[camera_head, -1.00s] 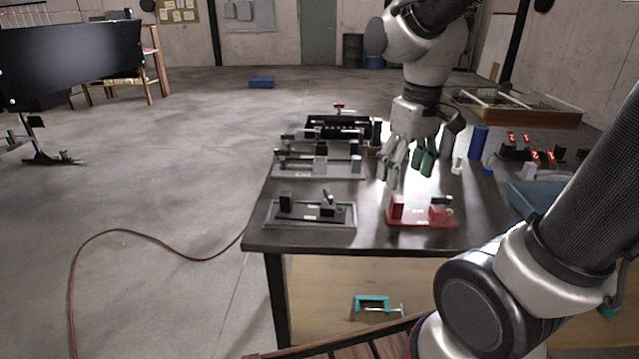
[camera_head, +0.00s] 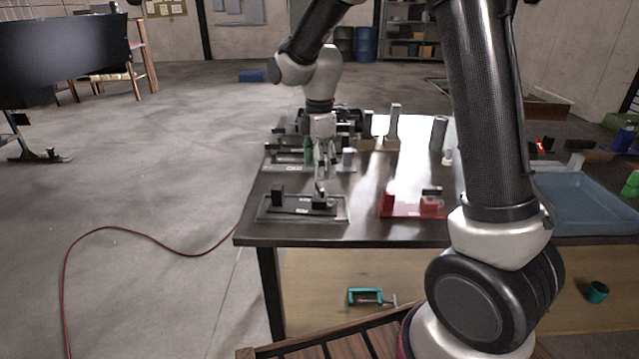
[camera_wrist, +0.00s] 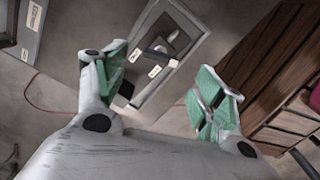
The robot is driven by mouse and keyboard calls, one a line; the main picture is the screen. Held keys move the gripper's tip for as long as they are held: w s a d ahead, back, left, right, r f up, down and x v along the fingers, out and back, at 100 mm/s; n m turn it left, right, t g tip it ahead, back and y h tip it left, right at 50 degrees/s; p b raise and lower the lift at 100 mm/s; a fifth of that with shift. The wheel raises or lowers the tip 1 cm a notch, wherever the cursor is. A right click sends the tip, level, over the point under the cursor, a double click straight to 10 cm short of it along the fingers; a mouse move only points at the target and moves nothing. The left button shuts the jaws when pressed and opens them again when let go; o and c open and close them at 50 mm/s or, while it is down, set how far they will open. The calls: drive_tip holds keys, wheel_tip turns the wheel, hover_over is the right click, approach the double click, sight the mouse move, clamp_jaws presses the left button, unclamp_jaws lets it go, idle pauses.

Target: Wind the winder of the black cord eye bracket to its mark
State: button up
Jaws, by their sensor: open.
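The black cord eye bracket (camera_head: 298,205) lies in a grey-rimmed tray (camera_head: 268,217) at the table's near left corner. A dark block (camera_head: 277,192) stands at its left end, and a dark raised part, perhaps the winder, stands at its right end. My gripper (camera_head: 320,186) is over that right end, pointing down. In the wrist view my open gripper (camera_wrist: 163,88) has its green-padded fingers wide apart. The tray (camera_wrist: 190,68) shows between and beyond them, with a dark bar (camera_wrist: 154,52) and white labels. I cannot make out the mark or any contact.
A red fixture (camera_head: 412,212) stands right of the tray. Grey fixtures (camera_head: 285,165) and upright blocks (camera_head: 393,125) stand behind. A blue bin (camera_head: 590,205) is at the right. A red cord (camera_head: 130,232) runs over the floor.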

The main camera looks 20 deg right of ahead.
sight(320, 186)
wheel_tip(320, 186, down, 6)
drive_tip(key=shift+r, duration=0.1)
drive_tip(key=c, duration=1)
drive_tip(key=shift+m, duration=0.3)
drive_tip(key=m, duration=1.3)
